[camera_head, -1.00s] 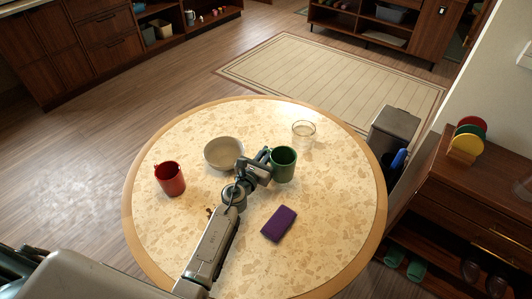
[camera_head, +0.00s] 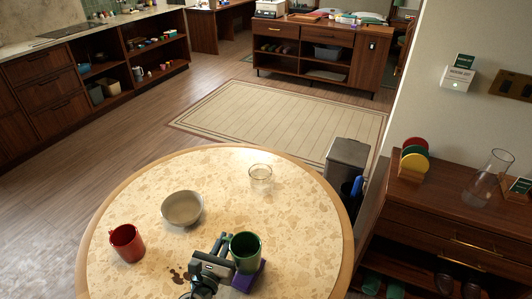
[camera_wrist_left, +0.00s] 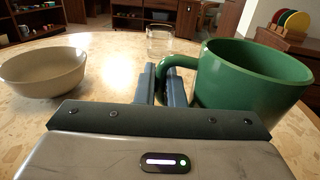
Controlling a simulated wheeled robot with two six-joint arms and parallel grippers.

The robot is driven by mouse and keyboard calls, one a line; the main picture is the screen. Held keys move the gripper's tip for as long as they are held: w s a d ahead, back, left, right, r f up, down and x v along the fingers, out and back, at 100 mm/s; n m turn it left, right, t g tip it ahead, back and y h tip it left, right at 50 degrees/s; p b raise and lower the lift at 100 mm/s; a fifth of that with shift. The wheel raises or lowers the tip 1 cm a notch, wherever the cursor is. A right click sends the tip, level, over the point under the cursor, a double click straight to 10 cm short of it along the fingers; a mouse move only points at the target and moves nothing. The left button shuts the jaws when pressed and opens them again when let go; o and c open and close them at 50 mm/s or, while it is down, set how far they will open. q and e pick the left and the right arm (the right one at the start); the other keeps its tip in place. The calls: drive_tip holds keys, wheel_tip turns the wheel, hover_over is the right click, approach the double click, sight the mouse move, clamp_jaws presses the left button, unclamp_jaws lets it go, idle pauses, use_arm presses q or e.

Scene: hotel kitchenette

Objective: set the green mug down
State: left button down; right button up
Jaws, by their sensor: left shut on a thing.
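The green mug (camera_head: 245,252) is upright at the near part of the round table (camera_head: 300,225). My left gripper (camera_head: 224,250) is shut on the mug's handle, from the mug's left side. In the left wrist view the fingers (camera_wrist_left: 166,84) close on the handle of the mug (camera_wrist_left: 250,85). The mug's base is hidden, so I cannot tell whether it touches anything. My right gripper is not in view.
A beige bowl (camera_head: 182,208), a red mug (camera_head: 127,243) and a clear glass (camera_head: 260,178) stand on the table. A brown spill (camera_head: 180,275) lies left of my gripper. The table's right side is clear. A grey bin (camera_head: 347,160) stands beyond its edge.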

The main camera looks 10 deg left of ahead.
use_arm(q)
drive_tip(key=a+r+m+g+h, duration=0.1)
drive_tip(key=a+r+m+h, duration=0.15)
drive_tip(key=r, duration=0.45)
drive_tip(key=a+r+m+g+h, duration=0.1)
drive_tip(key=r+h, duration=0.2)
drive_tip(key=r, duration=0.3)
drive_tip(key=s+f+n+t+y, duration=0.2)
drive_tip(key=s+n+y, duration=0.3)
drive_tip(key=y, duration=0.3)
drive_tip(key=shift+s+a+f+y, duration=0.2)
drive_tip(key=shift+s+y, duration=0.15)
drive_tip(key=shift+s, duration=0.15)
drive_tip(key=shift+a+n, duration=0.15)
drive_tip(key=shift+n, duration=0.1)
